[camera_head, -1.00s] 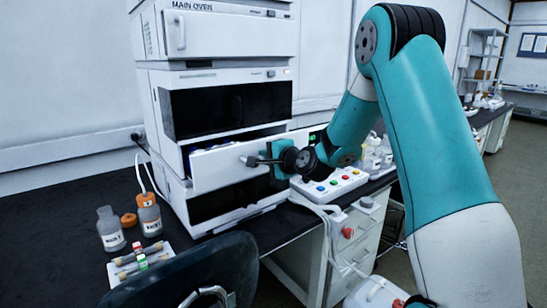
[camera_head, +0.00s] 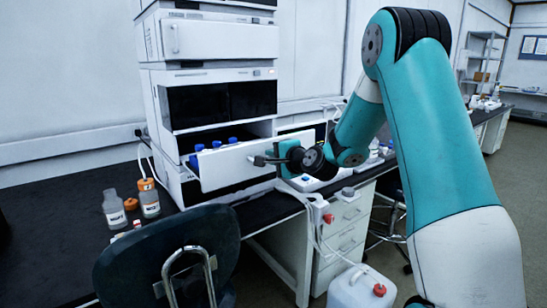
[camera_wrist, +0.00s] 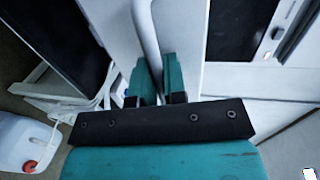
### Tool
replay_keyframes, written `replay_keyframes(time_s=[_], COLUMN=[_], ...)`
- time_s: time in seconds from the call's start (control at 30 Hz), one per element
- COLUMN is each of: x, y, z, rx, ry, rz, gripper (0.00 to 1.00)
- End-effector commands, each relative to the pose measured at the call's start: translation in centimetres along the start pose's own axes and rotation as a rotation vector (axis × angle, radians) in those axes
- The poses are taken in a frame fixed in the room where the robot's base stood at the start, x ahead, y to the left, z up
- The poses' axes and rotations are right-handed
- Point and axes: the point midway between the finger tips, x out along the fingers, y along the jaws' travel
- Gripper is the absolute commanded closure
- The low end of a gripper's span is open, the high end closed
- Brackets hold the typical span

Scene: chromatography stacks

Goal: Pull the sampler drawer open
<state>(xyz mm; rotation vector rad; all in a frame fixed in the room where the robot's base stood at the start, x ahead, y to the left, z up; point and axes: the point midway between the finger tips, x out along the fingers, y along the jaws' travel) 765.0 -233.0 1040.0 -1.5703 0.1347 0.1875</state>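The sampler drawer (camera_head: 228,168) in the chromatography stack is pulled partway out. Its white front stands clear of the stack, and several blue-capped vials (camera_head: 215,144) show inside. My gripper (camera_head: 267,158) is at the right part of the drawer front, at its handle. In the wrist view, the pale handle bar (camera_wrist: 147,35) runs down between the two teal fingers of my gripper (camera_wrist: 157,82), which are closed around it. The grip's far side is hidden.
A dark chair back (camera_head: 165,255) stands in front of the bench. Two labelled bottles (camera_head: 132,202) stand left of the stack. A white jug with a red cap (camera_head: 362,288) is at the lower right, near the bench cabinet (camera_head: 343,225).

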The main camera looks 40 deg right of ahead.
Motion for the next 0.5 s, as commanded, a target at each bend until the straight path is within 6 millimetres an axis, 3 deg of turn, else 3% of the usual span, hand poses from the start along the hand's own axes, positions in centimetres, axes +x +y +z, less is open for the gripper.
replay_keyframes(time_s=[0.03,0.1,0.5], x=[0.0,0.0,-1.0], y=[0.0,0.0,0.1], z=[0.4,0.1,-0.2], rx=[0.003,0.003,0.003], ry=[-0.009,-0.005,0.002], rz=[0.002,0.002,0.001], gripper=[0.77,0.65,0.65])
